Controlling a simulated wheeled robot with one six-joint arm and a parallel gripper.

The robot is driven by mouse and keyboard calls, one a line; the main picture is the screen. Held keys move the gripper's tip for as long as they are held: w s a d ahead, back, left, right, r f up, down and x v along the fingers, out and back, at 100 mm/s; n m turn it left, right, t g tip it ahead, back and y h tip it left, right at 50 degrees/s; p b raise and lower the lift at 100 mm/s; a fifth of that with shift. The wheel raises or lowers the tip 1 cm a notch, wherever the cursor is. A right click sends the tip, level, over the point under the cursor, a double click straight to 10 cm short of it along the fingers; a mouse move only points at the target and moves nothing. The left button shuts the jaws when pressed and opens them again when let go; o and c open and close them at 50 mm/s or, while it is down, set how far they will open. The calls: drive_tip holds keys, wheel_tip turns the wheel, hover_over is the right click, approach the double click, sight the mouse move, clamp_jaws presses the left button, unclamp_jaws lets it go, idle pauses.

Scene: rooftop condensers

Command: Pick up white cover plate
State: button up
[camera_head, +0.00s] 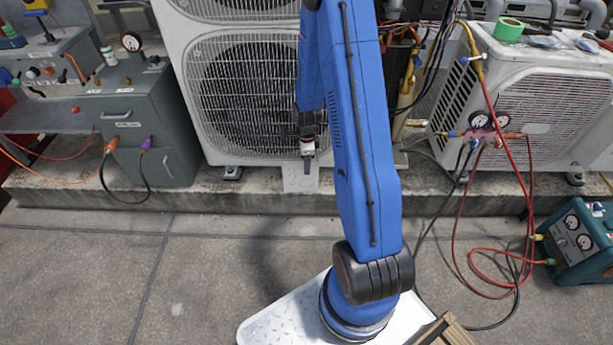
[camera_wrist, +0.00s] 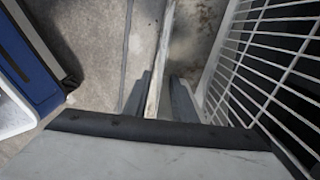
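The white cover plate (camera_head: 300,179) is a small pale rectangle low in front of the left condenser, at the concrete ledge. My gripper (camera_head: 308,155) is just above it in the head view, pointing down, with its tip at the plate's upper part. In the wrist view my gripper (camera_wrist: 160,98) has its two grey fingers apart, one on each side of a narrow pale strip. I cannot tell whether that strip is the plate's edge or the ledge's edge. No grip on the plate shows.
The left condenser (camera_head: 246,90) stands close behind my gripper; its wire grille (camera_wrist: 272,55) fills the right of the wrist view. A grey cabinet (camera_head: 140,125) stands left. Another condenser (camera_head: 545,105), hoses and a green gauge unit (camera_head: 575,240) are right. Paving (camera_head: 190,275) at front left is clear.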

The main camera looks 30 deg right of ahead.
wheel_tip(320, 180, down, 2)
drive_tip(key=shift+f, duration=0.1)
clamp_jaws()
idle(1.5)
